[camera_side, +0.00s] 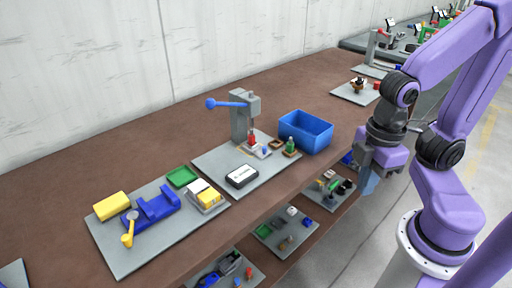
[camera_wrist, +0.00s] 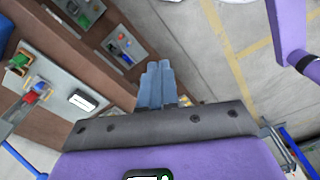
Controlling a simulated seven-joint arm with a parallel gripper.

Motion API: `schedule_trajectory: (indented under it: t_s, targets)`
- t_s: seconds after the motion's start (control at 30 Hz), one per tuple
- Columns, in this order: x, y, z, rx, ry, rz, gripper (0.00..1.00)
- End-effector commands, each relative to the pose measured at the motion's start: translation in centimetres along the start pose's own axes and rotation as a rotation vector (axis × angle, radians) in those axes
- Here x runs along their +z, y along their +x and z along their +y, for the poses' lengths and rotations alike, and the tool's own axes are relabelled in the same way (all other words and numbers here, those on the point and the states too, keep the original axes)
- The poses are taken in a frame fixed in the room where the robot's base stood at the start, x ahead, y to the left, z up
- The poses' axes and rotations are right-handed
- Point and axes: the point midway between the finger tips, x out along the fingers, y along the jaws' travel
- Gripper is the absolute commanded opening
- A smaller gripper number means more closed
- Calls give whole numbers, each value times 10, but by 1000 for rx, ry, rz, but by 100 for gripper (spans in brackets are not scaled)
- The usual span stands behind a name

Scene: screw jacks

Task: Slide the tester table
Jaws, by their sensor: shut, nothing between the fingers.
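The tester (camera_side: 239,118) is a grey post with a blue lever, standing on a grey board (camera_side: 215,163) on the brown bench. At its foot a red screw jack (camera_side: 252,138) sits on a small light plate (camera_side: 257,152), which looks like the tester table. A white and black box (camera_side: 242,176) lies in front. In the wrist view the red jack (camera_wrist: 31,98) and the white box (camera_wrist: 83,100) show at the left; the plate is too small to make out. My gripper (camera_side: 368,185) is shut and empty, beyond the bench's front edge, right of the tester; its fingers (camera_wrist: 157,85) touch.
A blue bin (camera_side: 306,132) stands right of the tester, with a green jack (camera_side: 291,146) before it. At the left, another board (camera_side: 150,245) holds a blue fixture (camera_side: 152,208) and yellow blocks. Lower shelves hold small trays (camera_side: 285,232). Open floor lies right of the bench.

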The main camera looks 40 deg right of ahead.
Motion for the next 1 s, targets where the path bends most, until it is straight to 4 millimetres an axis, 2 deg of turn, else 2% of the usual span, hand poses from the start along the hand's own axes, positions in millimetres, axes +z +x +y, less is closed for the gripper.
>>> schedule_trajectory:
  t_s: [0.07, 0.1, 0.17, 0.2, 0.23, 0.37, 0.57, 0.8, 1.0]
  targets:
    - [0, 0, 0, 0, 0, 0, 0]
    - [0, 0, 0, 0, 0, 0, 6]
    - [-1, 0, 0, -1, 8, 0, 26]
    - [-2, -1, 2, -2, 25, -1, 39]
    - [-4, -1, 3, -5, 45, -1, 44]
    - [-21, -5, 17, -22, 225, -7, 44]
    - [-59, -12, 62, -73, 689, -17, 44]
    - [-90, -17, 136, -147, 1254, -27, 44]
    - [-97, -16, 210, -221, 1719, -35, 44]
